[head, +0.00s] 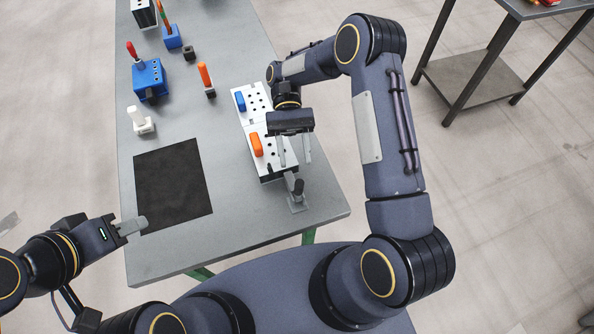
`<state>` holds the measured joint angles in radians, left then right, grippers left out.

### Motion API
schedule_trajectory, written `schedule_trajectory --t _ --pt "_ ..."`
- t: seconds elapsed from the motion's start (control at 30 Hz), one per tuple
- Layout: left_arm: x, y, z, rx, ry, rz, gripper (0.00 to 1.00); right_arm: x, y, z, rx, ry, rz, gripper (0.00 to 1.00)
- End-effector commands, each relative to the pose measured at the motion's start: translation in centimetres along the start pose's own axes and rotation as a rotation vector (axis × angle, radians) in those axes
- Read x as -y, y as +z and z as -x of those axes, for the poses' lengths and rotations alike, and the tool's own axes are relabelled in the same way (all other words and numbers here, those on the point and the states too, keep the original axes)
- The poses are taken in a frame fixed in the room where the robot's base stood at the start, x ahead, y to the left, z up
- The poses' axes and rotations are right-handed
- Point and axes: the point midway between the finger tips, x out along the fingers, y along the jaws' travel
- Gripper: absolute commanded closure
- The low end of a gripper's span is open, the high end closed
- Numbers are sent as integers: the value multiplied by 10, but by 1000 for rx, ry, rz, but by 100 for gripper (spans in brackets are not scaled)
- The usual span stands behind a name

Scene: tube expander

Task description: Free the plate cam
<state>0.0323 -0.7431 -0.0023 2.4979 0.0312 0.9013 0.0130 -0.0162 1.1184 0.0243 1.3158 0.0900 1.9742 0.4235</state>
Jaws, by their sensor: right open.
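A white plate block (287,163) with rows of dark holes lies on the grey table, to the right of its middle. A blue handle (240,101) and an orange handle (256,145) sit on it. I cannot tell which part is the plate cam. A small black knob on a grey bracket (297,190) stands at the block's near end. My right gripper (295,163) is open, pointing down over the near right part of the block, and hides some of it. My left gripper (144,223) is at the table's left edge, by the black mat, away from the block; its fingers overlap in view.
A black mat (173,185) lies on the near left of the table (240,225). A white piece (141,122), a blue block with a red handle (150,79) and an orange-handled tool (206,78) stand farther back. Another table (480,78) is at the upper right.

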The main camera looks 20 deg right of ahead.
Motion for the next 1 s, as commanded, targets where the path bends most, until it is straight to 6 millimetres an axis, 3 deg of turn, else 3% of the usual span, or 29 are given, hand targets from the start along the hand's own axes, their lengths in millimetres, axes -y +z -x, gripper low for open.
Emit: schedule_trajectory --t 0.03,0.2,0.83,1.0 --pt "-7 -8 15 0 0 0 64 1 8 7 4 -1 1 59" --pt "-12 -14 26 -2 0 0 64 1 5 19 5 0 0 59" --pt "-12 -14 27 -1 0 0 64 0 1 22 3 0 0 59" --pt "-12 -14 27 -1 0 0 64 -5 15 27 -54 -21 11 59"
